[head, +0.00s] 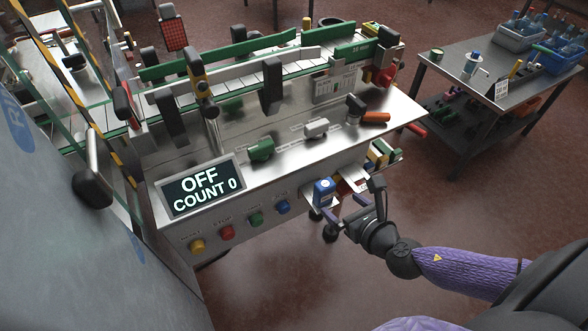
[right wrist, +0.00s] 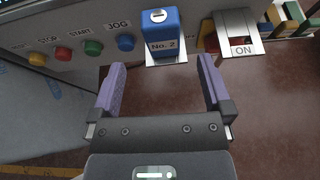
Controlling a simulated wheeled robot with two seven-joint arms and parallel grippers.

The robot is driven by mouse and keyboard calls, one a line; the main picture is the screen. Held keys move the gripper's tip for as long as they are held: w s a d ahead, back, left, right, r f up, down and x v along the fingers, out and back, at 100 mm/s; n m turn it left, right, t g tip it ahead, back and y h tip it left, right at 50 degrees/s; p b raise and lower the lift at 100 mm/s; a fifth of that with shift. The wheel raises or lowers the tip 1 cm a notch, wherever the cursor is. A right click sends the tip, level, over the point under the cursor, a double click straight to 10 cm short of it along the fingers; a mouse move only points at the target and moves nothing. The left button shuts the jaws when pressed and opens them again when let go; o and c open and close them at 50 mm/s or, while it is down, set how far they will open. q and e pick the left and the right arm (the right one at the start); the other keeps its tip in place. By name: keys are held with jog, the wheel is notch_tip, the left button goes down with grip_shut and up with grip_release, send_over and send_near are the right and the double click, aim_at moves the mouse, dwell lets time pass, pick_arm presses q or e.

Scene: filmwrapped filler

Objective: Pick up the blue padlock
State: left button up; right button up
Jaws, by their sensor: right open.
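In the right wrist view the padlock (right wrist: 160,32) is a blue block with a "No. 2" label and a pale slot on top, on a small metal ledge. My right gripper (head: 345,212) is open, with purple fingers. In the right wrist view the gripper (right wrist: 162,66) is empty and points at the padlock, which lies ahead between the finger lines, apart from both fingertips. My left gripper is not in view.
A side table (head: 490,95) with blue bins stands at the right. Floor below the panel is clear.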

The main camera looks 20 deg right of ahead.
aim_at(321, 183)
jog(key=x, duration=0.3)
jog(key=b+x, duration=0.1)
jog(key=x, duration=0.2)
jog(key=b+x, duration=0.1)
jog(key=x, duration=0.2)
jog(key=shift+w+d+r, duration=0.1)
jog(key=shift+w+r, duration=0.15)
jog(key=shift+w, duration=0.3)
jog(key=shift+c, duration=1.2)
jog(key=c, duration=1)
grip_shut()
